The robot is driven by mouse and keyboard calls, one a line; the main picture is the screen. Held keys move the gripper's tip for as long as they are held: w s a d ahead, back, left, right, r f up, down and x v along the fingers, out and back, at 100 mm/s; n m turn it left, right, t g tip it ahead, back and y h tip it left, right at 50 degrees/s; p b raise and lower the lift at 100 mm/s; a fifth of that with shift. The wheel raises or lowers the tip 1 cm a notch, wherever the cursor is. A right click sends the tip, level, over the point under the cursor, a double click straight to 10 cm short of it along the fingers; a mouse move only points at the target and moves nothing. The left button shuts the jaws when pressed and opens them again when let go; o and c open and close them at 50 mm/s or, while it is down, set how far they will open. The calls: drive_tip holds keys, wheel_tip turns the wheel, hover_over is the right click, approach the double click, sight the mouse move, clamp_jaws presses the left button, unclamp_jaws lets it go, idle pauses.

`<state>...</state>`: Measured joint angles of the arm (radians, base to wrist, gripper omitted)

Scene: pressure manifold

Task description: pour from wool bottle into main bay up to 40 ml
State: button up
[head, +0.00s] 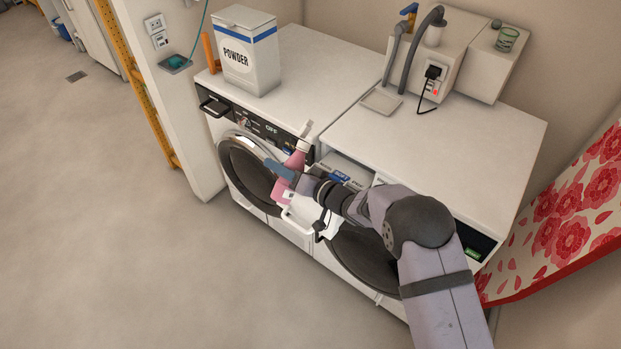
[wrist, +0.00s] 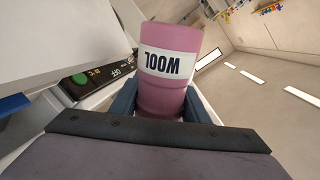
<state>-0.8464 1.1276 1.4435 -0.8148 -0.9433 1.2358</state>
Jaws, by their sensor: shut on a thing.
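The wool bottle is pink with a pale neck (head: 304,137); its body (head: 279,188) is partly hidden by my gripper in the head view. It leans, neck up and to the right. In the wrist view the bottle (wrist: 165,98) shows a white WOOL label, upside down in the picture. My gripper (head: 281,171) is shut around its body, with a blue finger on each side. The open detergent drawer (head: 351,169), with blue parts, lies just right of the bottle. The main bay cannot be made out, and no liquid stream or level shows.
The left washer (head: 316,60) carries a white POWDER box (head: 249,62). The right machine's top (head: 440,130) holds a small tray (head: 381,101). A wall unit (head: 452,55) with hoses and a plug stands behind. A floral cloth (head: 565,225) hangs at right. The floor (head: 110,220) is clear.

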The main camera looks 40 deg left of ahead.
drive_tip(key=shift+s+r+m+g+p, duration=0.35)
drive_tip(key=shift+m+p, duration=0.15)
drive_tip(key=shift+p, duration=0.35)
idle(0.9)
drive_tip(key=shift+s+f+m+g+p, duration=0.25)
drive_tip(key=shift+f+m+p, duration=0.15)
drive_tip(key=shift+m, duration=0.3)
idle(1.8)
drive_tip(key=shift+s+r+m+h+p, duration=0.2)
drive_tip(key=shift+r+m+h+p, duration=0.1)
drive_tip(key=shift+m+p, duration=0.35)
idle(1.9)
drive_tip(key=shift+w+m+g, duration=0.1)
drive_tip(key=shift+m+g, duration=0.25)
drive_tip(key=shift+g, duration=0.05)
idle(0.8)
